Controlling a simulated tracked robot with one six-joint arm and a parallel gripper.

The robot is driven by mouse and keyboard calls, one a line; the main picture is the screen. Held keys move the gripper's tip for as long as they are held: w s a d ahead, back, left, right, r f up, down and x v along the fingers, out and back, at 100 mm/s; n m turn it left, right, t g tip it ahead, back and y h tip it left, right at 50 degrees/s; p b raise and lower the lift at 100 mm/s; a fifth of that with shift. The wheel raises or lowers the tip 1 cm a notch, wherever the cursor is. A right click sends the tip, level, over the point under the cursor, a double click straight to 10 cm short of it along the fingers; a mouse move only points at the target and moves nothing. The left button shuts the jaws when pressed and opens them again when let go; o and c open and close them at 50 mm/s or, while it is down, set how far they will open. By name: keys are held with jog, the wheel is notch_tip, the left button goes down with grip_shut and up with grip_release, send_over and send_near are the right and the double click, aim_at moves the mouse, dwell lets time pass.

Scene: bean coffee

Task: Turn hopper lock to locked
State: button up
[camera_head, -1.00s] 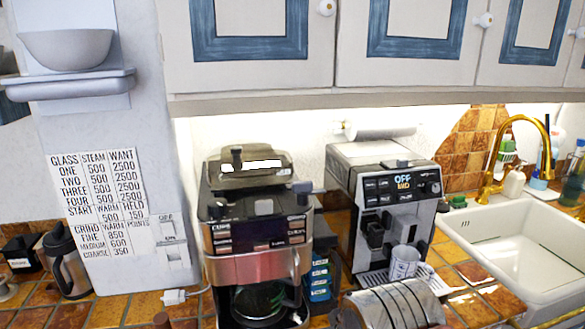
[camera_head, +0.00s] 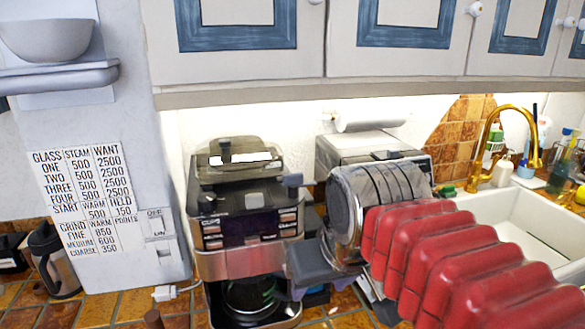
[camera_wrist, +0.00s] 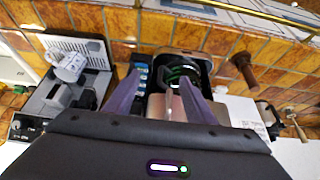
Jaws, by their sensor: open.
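The coffee machine (camera_head: 248,225) stands against the wall with a clear-lidded hopper (camera_head: 233,160) on top. A small dark upright tab (camera_head: 225,150) is on the hopper, and a dark knob (camera_head: 292,180) projects at its right side. I cannot tell which is the hopper lock, and no lock marking is readable. My gripper (camera_head: 297,292) is low, in front of the machine's right side, and largely hidden by its own body. In the wrist view my two purple fingers (camera_wrist: 160,82) are apart and empty, with the glass carafe (camera_wrist: 182,70) beyond them.
A second coffee machine (camera_head: 370,147) stands to the right, mostly behind my arm. A white mug (camera_wrist: 68,65) shows there in the wrist view. The white sink (camera_head: 520,220) with a brass tap (camera_head: 495,140) is at the right. Cabinets (camera_head: 240,45) hang above.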

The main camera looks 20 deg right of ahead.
send_near(293, 174)
jog(key=v, duration=0.4)
jog(key=shift+w+r+g, duration=0.15)
jog(key=shift+r+g, duration=0.35)
jog(key=shift+r, duration=0.45)
jog(key=shift+f, duration=0.15)
jog(key=x, duration=1.3)
jog(key=shift+w+f, duration=0.2)
